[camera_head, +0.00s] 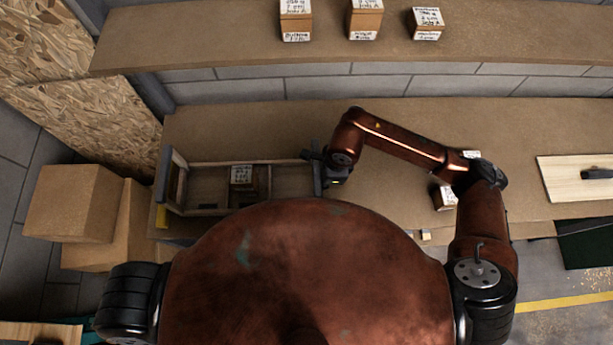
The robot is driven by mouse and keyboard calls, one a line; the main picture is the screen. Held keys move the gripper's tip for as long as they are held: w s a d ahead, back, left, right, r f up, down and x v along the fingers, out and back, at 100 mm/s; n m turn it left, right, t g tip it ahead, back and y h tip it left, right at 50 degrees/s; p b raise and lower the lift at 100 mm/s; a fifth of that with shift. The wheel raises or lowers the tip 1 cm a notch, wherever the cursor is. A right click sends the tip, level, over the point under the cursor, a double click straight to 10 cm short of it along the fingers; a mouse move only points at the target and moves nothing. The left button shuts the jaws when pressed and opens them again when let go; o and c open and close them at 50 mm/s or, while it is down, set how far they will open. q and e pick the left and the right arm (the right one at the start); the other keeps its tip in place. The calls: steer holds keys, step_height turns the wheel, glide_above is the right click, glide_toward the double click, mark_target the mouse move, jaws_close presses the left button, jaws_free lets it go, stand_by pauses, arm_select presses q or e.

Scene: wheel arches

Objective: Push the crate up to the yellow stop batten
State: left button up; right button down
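The crate (210,163) is a long wooden box with greyish ends, lying along the left part of the workbench. A small box with a handwritten label (241,177) sits inside it. A short piece of the yellow stop batten (161,216) shows at the crate's left end, near the bench's left edge; the rest is hidden. I cannot tell whether crate and batten touch. My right gripper (327,168) is at the outer right end of the crate, at or very close to its end wall. Its fingers are too small and dark to read. My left gripper is out of view.
Labelled boxes (366,20) stand on the shelf above. More small boxes (446,197) are on the bench under my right forearm. A pale board with a dark handle (580,177) lies at the right. Cardboard boxes (76,202) stand left of the bench.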

steer(key=shift+s+a, duration=0.15)
steer(key=shift+a, duration=1.25)
steer(key=shift+w+d+r+p, duration=0.15)
steer(key=shift+d+r, duration=0.35)
steer(key=shift+d, duration=0.35)
steer(key=shift+d+r+p, duration=0.15)
steer(key=shift+d+r, duration=0.35)
steer(key=shift+d, duration=0.4)
steer(key=shift+w+d+r+p, duration=0.15)
steer(key=shift+d+r, duration=0.35)
steer(key=shift+d, duration=0.35)
steer(key=shift+s, duration=0.1)
